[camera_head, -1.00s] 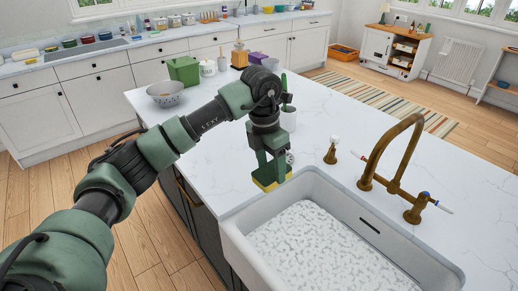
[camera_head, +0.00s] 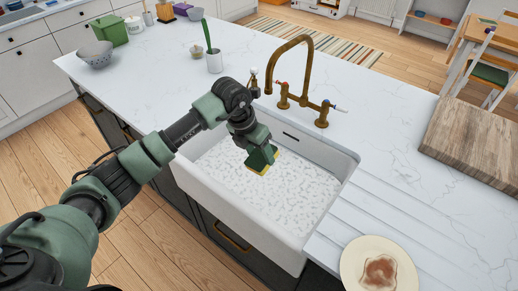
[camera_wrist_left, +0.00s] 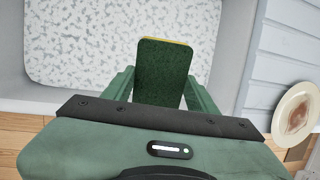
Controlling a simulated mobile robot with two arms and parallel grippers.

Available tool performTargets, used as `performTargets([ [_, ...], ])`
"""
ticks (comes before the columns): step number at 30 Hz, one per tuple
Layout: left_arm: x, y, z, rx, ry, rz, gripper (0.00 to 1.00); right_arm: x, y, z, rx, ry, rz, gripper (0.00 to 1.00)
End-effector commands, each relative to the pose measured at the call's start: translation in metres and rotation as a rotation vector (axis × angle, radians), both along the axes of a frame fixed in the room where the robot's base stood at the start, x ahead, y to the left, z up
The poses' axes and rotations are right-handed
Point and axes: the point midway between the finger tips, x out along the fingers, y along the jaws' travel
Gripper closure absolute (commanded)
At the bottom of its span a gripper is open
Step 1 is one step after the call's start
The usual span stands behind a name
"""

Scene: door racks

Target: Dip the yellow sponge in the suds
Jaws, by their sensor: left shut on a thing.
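The yellow sponge (camera_head: 259,168) has a dark green scouring side, which shows in the left wrist view (camera_wrist_left: 162,72). My left gripper (camera_head: 260,157) is shut on the sponge and holds it over the sink. The white suds (camera_head: 285,192) cover the bottom of the white sink (camera_head: 222,199). The sponge looks to be above the suds; I cannot tell the exact gap. My right gripper is not in view.
A brass faucet (camera_head: 308,60) stands behind the sink. A stained plate (camera_head: 350,262) lies on the grooved drainboard at the right. A wooden board (camera_head: 470,140) lies farther right. A grey cup with a green brush (camera_head: 214,63) stands at the back left.

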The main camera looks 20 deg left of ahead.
Motion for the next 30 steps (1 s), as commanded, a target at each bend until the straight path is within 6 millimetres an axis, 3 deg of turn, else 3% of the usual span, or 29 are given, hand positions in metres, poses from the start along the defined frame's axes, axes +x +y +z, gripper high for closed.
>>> performTargets([
  [3,-0.001,0.000,-0.019,-0.001,0.002,-0.001,0.75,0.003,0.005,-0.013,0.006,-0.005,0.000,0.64],
  [20,-0.001,-0.001,-0.087,-0.001,0.001,0.000,0.75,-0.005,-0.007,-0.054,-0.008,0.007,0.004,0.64],
  [30,0.000,0.000,-0.128,0.001,0.000,-0.001,0.75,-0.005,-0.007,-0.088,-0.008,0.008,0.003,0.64],
])
